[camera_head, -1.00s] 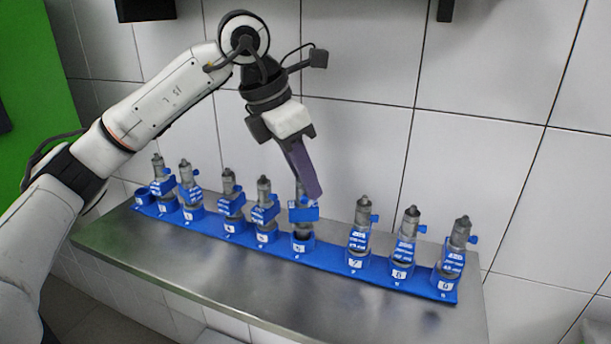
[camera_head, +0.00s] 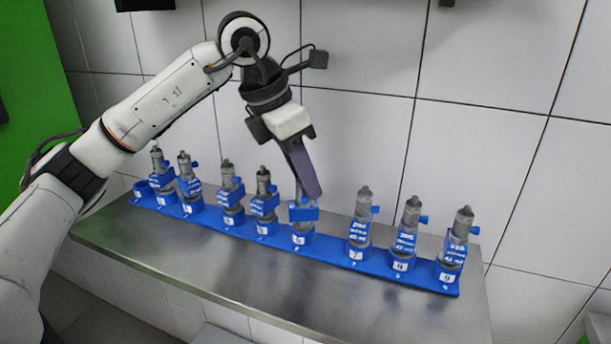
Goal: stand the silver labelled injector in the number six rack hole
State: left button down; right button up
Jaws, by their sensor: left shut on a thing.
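The silver injector (camera_head: 303,213) with a blue label band stands upright in the rack hole (camera_head: 301,238) sixth from the left. Its lower end is inside the blue collar, and the band sits just above the rim. My left gripper (camera_head: 309,188) reaches down from above and is shut on the injector's upper part. The purple-grey finger hides much of the injector's top. The number on the collar is small and blurred. My right gripper is not in view.
The blue rack (camera_head: 330,253) runs along a steel shelf (camera_head: 240,270) against a white tiled wall. Several other injectors stand in it on both sides, with neighbours at left (camera_head: 264,200) and right (camera_head: 359,232). The far-left collar (camera_head: 142,188) is empty. The shelf's front strip is clear.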

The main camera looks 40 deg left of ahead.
pick_arm(q)
jog(key=c, duration=1.5)
grip_release()
jog(key=shift+f, duration=0.1)
jog(key=v, duration=0.5)
jog(key=s+a+b, duration=0.1)
jog(key=s+a, duration=0.1)
jog(key=s, duration=0.1)
jog(key=s+a, duration=0.2)
jog(key=s, duration=0.2)
jog(key=s+a+b, duration=0.1)
jog(key=s+a, duration=0.1)
jog(key=s, duration=0.1)
jog(key=shift+s+b, duration=0.3)
jog(key=shift+b, duration=0.05)
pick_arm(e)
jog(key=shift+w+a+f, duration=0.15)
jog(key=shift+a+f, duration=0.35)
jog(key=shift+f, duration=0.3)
